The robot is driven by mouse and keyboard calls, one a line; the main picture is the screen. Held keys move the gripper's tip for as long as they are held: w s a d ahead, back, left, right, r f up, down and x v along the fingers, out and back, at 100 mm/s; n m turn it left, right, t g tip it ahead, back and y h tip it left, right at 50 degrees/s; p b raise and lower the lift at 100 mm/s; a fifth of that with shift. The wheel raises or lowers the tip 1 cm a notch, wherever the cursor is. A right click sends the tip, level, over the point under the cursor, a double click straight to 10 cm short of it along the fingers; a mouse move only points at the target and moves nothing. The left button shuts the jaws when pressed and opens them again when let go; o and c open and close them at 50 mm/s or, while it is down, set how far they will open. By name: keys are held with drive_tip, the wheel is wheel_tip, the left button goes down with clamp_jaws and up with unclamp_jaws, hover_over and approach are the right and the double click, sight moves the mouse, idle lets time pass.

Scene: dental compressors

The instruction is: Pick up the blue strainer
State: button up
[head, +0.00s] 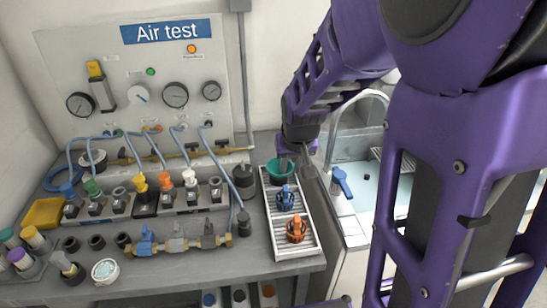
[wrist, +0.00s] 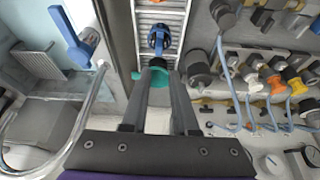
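The blue strainer (head: 285,198) sits in the middle of a narrow white slatted tray (head: 274,237), between a teal cup-like piece (head: 281,168) and an orange piece (head: 296,230). In the wrist view the blue strainer (wrist: 159,39) is ahead of my fingertips, and the teal piece (wrist: 163,77) lies partly hidden by the fingers. My gripper (head: 306,163) is above the far end of the tray, near the teal piece. In the wrist view my gripper (wrist: 158,75) shows two fingers with a gap between them. It holds nothing and is apart from the blue strainer.
A sink with a curved faucet (head: 357,97) and blue handle (head: 342,182) is right of the tray. Left are a row of valves and fittings and a dark cylinder (head: 244,222). The Air test panel (head: 140,75) stands behind. Bare counter (head: 190,268) lies in front.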

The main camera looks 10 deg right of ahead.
drive_tip(key=b, duration=0.1)
approach(286, 188)
drive_tip(key=x, duration=0.4)
drive_tip(key=shift+s+a+f, duration=0.1)
drive_tip(key=shift+f, duration=0.4)
drive_tip(key=shift+w+x, duration=0.2)
drive_tip(key=shift+x, duration=2.9)
drive_tip(key=shift+r, duration=0.1)
drive_tip(key=shift+c, duration=0.3)
clamp_jaws()
